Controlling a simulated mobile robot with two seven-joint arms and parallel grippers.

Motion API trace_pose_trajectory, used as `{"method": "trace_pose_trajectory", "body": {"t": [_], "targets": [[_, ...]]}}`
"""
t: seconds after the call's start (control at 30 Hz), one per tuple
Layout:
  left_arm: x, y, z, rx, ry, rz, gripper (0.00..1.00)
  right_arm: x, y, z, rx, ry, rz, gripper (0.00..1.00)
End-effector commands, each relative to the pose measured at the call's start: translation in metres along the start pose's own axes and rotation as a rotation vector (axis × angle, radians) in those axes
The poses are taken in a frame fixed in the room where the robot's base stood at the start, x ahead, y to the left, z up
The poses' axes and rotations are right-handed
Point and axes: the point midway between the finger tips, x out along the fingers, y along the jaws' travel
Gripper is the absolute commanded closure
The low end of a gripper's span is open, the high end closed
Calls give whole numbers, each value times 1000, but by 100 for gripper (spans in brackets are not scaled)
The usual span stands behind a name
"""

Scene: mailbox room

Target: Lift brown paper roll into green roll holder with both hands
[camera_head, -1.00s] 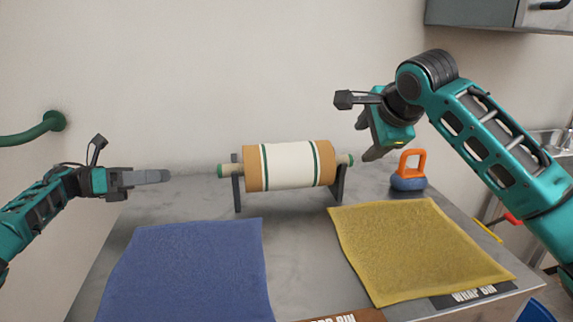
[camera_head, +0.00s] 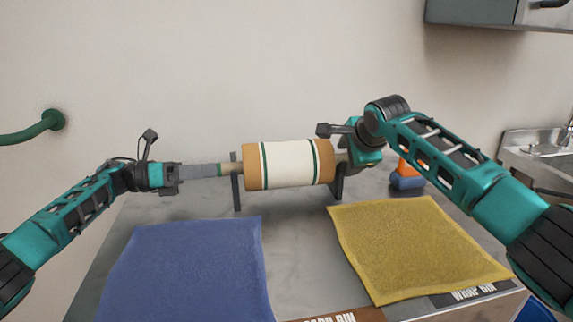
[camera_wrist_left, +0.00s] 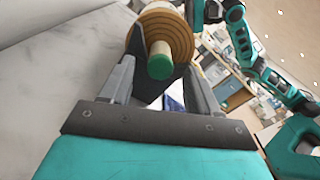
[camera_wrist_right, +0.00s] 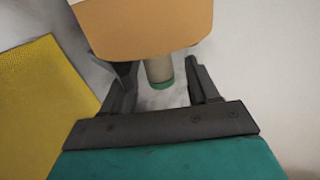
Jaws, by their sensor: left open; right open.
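The brown paper roll (camera_head: 288,165) has a white middle band with green stripes. It lies level on a dark two-legged stand (camera_head: 237,192). A pale rod with green ends sticks out of both sides. My left gripper (camera_head: 212,170) is open at the roll's left rod end (camera_wrist_left: 160,62), with one finger on each side of it. My right gripper (camera_head: 348,160) is open at the right rod end (camera_wrist_right: 158,72), which shows between its fingers. I cannot tell whether any finger touches the rod. A green bar (camera_head: 32,129) is on the wall at left; I cannot tell if it is the holder.
A blue cloth (camera_head: 190,265) and a yellow cloth (camera_head: 415,245) lie on the grey table in front of the stand. An orange-handled blue object (camera_head: 407,178) stands behind my right arm. A grey cabinet (camera_head: 480,14) hangs at upper right. A sink is at far right.

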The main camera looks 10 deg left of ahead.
Motion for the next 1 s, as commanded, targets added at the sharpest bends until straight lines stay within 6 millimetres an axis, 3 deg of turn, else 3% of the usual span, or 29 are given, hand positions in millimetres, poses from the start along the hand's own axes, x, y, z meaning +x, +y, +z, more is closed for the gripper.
{"method": "trace_pose_trajectory", "body": {"t": [0.3, 0.67, 1.0], "targets": [[16, 0, 0, 1, 0, -1, 39, 15, 0, 0, 1, 1, 0, 40], [18, 0, 0, 1, 0, 0, 39, 17, 0, 0, 0, 2, -2, 40], [17, 0, 0, 1, 0, 0, 70, 17, 0, 0, 1, 2, -2, 72]]}}
